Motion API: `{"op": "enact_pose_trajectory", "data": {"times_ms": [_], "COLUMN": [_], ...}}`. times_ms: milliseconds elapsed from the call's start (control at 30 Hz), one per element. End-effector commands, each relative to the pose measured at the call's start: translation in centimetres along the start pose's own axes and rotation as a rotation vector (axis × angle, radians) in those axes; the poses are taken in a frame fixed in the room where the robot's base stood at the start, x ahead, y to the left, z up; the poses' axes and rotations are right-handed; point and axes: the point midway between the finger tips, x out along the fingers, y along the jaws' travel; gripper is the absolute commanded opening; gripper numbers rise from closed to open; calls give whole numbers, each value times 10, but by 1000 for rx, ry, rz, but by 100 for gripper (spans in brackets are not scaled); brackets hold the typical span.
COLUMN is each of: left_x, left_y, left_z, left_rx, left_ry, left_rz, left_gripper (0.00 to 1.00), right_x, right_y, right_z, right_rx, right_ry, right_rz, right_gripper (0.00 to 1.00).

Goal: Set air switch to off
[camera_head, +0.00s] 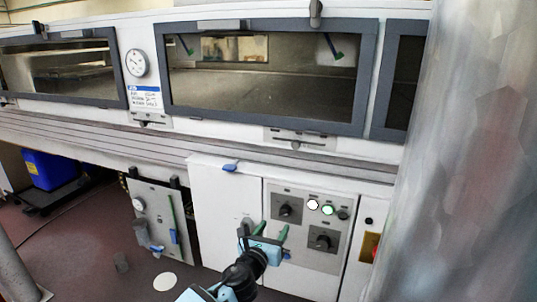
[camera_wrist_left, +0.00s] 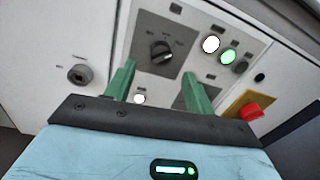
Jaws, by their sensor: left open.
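A grey control panel (camera_head: 307,262) on the lower front of the machine carries two black rotary switches. The upper-left switch (camera_head: 287,208) also shows in the left wrist view (camera_wrist_left: 162,52). The lower-right switch (camera_head: 323,240) is mostly hidden behind a finger in the wrist view. The labels are too small to read, so I cannot tell which is the air switch. My left gripper (camera_head: 273,229) is open and empty in front of the panel. Its green fingers also show in the left wrist view (camera_wrist_left: 160,72), pointing at the panel just below the upper-left switch. My right gripper is not in view.
Lit white (camera_head: 313,204) and green (camera_head: 327,210) lamps sit beside the upper-left switch. A red knob on a yellow plate (camera_wrist_left: 250,111) is to the right. A grey panel with a green bar (camera_head: 160,218) stands left. Windows and a ledge (camera_head: 200,150) are above.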

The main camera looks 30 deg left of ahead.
Motion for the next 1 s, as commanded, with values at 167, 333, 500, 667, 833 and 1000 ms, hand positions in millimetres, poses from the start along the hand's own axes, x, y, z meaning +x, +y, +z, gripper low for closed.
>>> {"op": "enact_pose_trajectory", "data": {"times_ms": [167,333,500,667,833,1000], "left_x": [27,47,58,60,60,60], "left_y": [0,1,0,0,0,0], "left_z": [-3,-3,-2,-2,-1,-2], "left_rx": [-1,-1,-2,-1,-1,-1], "left_ry": [1,1,1,1,1,1], "left_rz": [2,2,1,1,1,1], "left_gripper": [54,54,54,54,54,33], "right_x": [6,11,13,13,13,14], "right_y": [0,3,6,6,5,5], "right_z": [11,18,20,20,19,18], "right_rx": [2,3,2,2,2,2], "right_ry": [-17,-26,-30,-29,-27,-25], "right_rz": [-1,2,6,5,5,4], "right_gripper": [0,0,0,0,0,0]}}
